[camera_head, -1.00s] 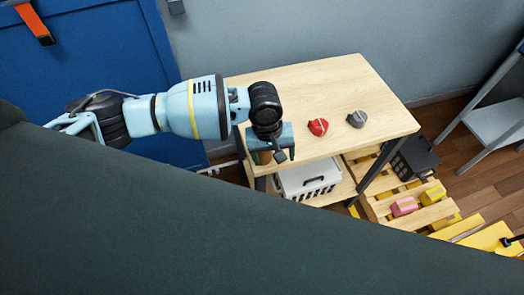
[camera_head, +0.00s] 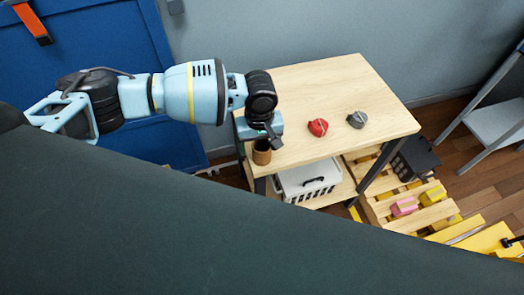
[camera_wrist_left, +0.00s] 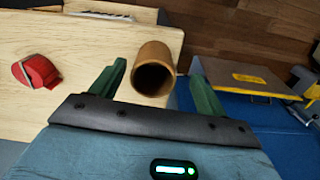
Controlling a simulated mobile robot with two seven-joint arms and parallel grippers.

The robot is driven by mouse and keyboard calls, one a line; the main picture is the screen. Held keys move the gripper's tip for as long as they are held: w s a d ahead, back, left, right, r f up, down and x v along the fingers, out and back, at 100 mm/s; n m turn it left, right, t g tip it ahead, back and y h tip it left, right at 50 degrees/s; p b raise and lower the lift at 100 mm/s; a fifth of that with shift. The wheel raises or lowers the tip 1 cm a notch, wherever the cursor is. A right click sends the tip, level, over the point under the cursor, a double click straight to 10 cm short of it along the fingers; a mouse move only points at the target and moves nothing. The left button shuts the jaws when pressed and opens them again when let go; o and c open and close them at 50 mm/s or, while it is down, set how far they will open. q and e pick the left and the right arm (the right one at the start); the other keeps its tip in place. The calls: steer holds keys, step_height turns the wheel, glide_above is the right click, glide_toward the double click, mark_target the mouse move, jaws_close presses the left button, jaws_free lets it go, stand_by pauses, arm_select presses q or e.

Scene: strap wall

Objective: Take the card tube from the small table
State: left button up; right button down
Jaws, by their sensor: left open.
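The card tube (camera_head: 262,153) is a short brown hollow cylinder. It stands at the near left corner of the small wooden table (camera_head: 315,85). In the left wrist view the tube (camera_wrist_left: 158,52) shows its dark open end, with a green finger on each side of it in the picture. My left gripper (camera_head: 266,133) is open and empty, just behind the tube in the head view, where its fingers are mostly hidden. I cannot tell how far the fingertips (camera_wrist_left: 157,72) are from the tube. My right gripper is not in view.
A red strap roll (camera_head: 317,127) and a grey one (camera_head: 356,119) lie on the tabletop to the right. A white basket (camera_head: 308,184) is on the lower shelf. A wooden pallet (camera_head: 390,207) with pink and yellow rolls is right of the table. The back tabletop is clear.

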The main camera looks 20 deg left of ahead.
mark_target(262, 150)
arm_select(q)
steer(key=f, duration=0.2)
steer(key=w+f, duration=0.1)
steer(key=shift+d+f+b, duration=0.1)
steer(key=shift+f+b, duration=0.25)
steer(key=shift+f, duration=0.65)
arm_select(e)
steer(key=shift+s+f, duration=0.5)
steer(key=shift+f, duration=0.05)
arm_select(q)
steer(key=c, duration=1)
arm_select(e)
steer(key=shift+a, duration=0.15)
arm_select(q)
steer(key=shift+r, duration=0.1)
